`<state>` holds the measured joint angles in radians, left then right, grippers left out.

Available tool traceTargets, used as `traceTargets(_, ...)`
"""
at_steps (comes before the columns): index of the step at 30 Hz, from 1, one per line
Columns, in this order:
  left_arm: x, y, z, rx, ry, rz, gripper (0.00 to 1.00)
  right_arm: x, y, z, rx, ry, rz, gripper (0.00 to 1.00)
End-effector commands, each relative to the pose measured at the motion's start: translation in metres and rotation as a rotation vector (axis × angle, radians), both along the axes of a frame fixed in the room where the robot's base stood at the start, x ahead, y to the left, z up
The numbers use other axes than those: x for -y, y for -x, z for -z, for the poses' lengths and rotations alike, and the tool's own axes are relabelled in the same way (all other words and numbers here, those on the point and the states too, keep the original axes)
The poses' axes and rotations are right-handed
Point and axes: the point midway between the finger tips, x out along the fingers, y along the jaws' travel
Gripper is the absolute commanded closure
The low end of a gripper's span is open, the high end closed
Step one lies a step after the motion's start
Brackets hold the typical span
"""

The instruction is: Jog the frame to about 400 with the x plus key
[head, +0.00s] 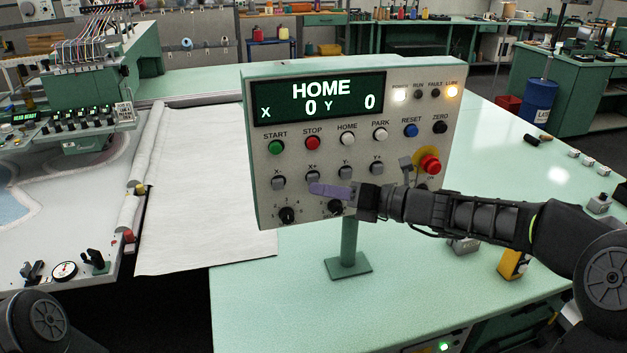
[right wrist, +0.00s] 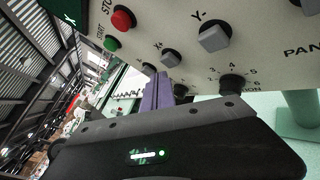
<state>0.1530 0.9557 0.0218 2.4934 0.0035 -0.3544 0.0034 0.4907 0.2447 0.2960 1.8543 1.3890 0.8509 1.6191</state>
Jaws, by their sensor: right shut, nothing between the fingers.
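The control panel (head: 250,150) stands on a post on the green table, its display (head: 318,98) reading HOME, X 0, Y 0. The grey X+ key (head: 313,177) is in the lower key row, right of the X- key (head: 279,183). My right gripper (head: 314,188) is shut and empty, its purple fingers just below the X+ key. In the right wrist view the purple fingertips (right wrist: 158,78) are close to the X+ key (right wrist: 171,58); I cannot tell whether they touch. My left gripper is out of view; only part of my left arm shows.
A red emergency button (head: 430,166) with a yellow collar and a dial (head: 287,215) are on the panel. White cloth (head: 195,190) and the stitching machine (head: 85,110) are at left. A yellow object (head: 513,264) lies on the table (head: 290,310). The table's front is mostly clear.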

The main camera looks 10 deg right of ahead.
Motion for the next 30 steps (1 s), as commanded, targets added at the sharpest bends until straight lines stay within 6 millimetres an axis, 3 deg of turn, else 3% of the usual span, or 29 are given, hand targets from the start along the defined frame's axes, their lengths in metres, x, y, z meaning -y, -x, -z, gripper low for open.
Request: traceTargets(30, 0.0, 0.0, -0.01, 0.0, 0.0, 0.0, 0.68, -0.001, -0.012, -0.001, 0.0, 0.0, 0.0, 1.0)
